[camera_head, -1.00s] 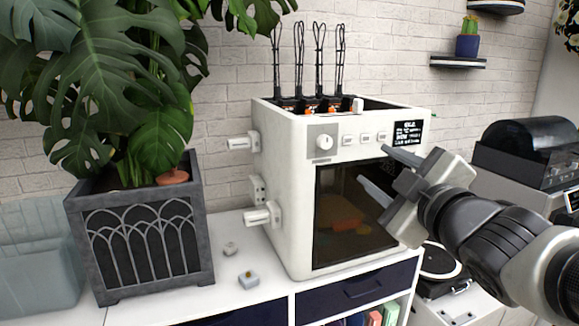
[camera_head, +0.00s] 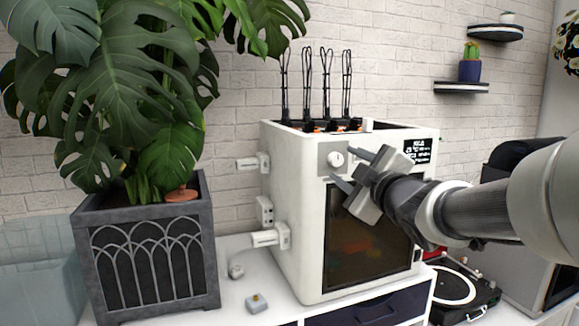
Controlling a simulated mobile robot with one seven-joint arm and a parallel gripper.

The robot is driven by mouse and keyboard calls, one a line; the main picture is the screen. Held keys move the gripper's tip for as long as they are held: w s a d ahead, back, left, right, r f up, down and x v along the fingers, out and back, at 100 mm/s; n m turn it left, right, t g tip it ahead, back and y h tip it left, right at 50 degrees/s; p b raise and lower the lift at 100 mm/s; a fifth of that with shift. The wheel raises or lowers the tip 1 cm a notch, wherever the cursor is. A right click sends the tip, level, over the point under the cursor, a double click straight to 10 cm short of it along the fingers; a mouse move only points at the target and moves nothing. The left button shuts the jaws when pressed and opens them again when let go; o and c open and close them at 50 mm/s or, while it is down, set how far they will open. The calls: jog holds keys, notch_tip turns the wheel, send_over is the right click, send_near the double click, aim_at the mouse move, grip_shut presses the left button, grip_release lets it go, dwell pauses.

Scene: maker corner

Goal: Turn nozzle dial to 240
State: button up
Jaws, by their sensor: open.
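The white 3D printer (camera_head: 298,215) stands on the white cabinet, with a dark glass door on its front. Its round white nozzle dial (camera_head: 336,159) sits on a grey panel at the upper left of the front. My gripper (camera_head: 356,164) is open and empty, its two fingers pointing left, close to the right of the dial. I cannot tell whether a finger touches the front. The dial's markings are too small to read. The gripper hides the buttons right of the dial. A black display (camera_head: 418,151) with white text shows at the upper right of the front.
A large plant in a dark planter (camera_head: 145,255) stands left of the printer. White spool holders (camera_head: 268,238) stick out from the printer's left side. Small parts (camera_head: 256,303) lie on the cabinet top (camera_head: 232,297). A turntable (camera_head: 462,290) stands at the lower right.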

aim_at(337, 159)
jog(key=shift+x, duration=1.9)
jog(key=c, duration=1)
jog(key=shift+c, duration=0.2)
jog(key=shift+r, duration=0.1)
